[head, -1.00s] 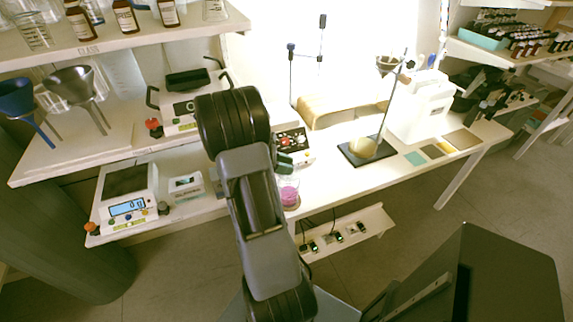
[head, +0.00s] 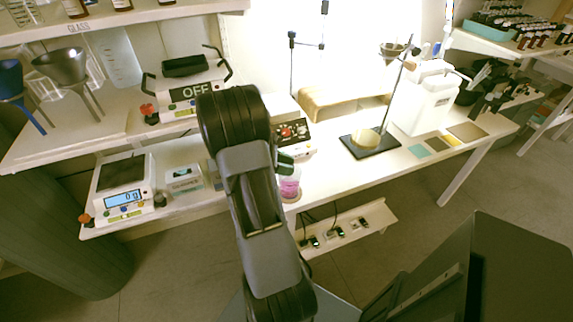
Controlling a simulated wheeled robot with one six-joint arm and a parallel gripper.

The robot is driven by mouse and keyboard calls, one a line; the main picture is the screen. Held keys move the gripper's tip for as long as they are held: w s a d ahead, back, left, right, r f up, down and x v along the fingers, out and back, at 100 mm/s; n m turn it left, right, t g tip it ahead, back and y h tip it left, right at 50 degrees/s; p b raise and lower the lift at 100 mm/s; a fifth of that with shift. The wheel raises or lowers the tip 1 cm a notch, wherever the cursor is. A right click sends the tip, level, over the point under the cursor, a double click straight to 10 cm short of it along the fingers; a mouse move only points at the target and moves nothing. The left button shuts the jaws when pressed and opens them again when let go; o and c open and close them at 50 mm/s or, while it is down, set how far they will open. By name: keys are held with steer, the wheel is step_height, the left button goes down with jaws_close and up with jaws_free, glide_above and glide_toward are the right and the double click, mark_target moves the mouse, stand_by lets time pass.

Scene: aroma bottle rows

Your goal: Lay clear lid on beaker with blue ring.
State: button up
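A small clear beaker (head: 290,189) with pink liquid stands at the front edge of the white bench, just right of my arm. I cannot make out a blue ring on it. A dark green piece (head: 286,163) shows just above it, partly behind my arm; I cannot tell what it is. I cannot make out the clear lid. My arm crosses the middle of the picture and covers part of the bench. My gripper is hidden behind it.
A scale (head: 122,196) with a lit display stands at the left. A device marked OFF (head: 193,92) is on the shelf above it. A stand on a dark plate (head: 371,148) and a white canister (head: 425,100) stand to the right. The bench between the beaker and the plate looks clear.

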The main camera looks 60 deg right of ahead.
steer(key=o, duration=0.4)
steer(key=shift+o, duration=0.2)
steer(key=v, duration=0.7)
steer(key=shift+w, duration=0.2)
stand_by(0.5)
steer(key=a+m+t+y+p, duration=0.2)
steer(key=a+m+t+y, duration=0.4)
steer(key=a, duration=0.7)
steer(key=a+r+t+y+p, duration=0.1)
steer(key=a+r+t+p, duration=0.4)
steer(key=a+r+t, duration=0.4)
steer(key=a+r, duration=0.3)
steer(key=a, duration=0.4)
steer(key=shift+s+a+r, duration=0.2)
steer(key=shift+a+r, duration=0.1)
steer(key=shift+r, duration=0.1)
